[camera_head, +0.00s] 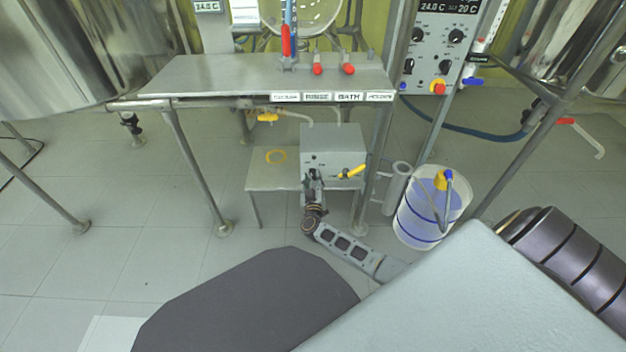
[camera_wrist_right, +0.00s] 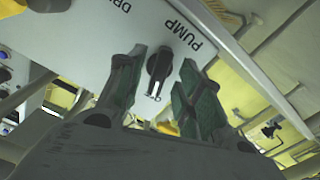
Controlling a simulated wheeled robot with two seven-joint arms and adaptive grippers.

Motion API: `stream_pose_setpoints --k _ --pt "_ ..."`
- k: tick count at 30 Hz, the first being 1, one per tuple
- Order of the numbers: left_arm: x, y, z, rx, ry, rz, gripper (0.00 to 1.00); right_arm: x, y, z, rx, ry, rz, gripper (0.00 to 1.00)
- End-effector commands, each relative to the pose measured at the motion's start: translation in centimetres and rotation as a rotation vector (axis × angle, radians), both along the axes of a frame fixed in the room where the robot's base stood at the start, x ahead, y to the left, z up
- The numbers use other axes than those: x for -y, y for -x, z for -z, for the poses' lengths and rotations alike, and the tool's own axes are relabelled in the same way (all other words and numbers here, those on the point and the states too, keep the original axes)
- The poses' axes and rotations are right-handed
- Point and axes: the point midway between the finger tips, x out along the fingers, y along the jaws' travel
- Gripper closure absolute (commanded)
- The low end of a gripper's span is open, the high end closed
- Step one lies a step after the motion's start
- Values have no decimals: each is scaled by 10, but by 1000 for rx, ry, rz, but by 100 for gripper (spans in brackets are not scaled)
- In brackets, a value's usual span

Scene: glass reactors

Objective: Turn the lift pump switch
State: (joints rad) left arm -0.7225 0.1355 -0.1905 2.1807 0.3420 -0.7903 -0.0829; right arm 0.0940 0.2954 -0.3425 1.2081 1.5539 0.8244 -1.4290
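The pump switch is a black knob (camera_wrist_right: 160,63) on a pale panel, beside the printed word PUMP, in the right wrist view. My right gripper (camera_wrist_right: 158,78) is open, with one green-padded finger on each side of the knob and visible gaps between. In the head view the grey box (camera_head: 338,138) stands on a low table under the bench, and my right gripper (camera_head: 313,178) is at its front left. The gripper hides the knob there. My left gripper is not in view.
A yellow-handled valve (camera_head: 352,172) sticks out of the box front, close to the right of my gripper. The low table (camera_head: 268,180) holds the box. A bucket (camera_head: 420,222) of bluish liquid stands to the right. The steel bench (camera_head: 230,75) is above.

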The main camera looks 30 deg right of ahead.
Motion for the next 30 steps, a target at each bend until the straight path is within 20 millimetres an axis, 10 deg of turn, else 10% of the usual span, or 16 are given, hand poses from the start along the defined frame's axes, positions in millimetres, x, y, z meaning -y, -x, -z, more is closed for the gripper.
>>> stream_pose_setpoints --k 19,30 --pt "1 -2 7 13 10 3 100 9 -14 -1 1 0 0 64" --pt "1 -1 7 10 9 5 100 9 -14 0 0 0 0 96"
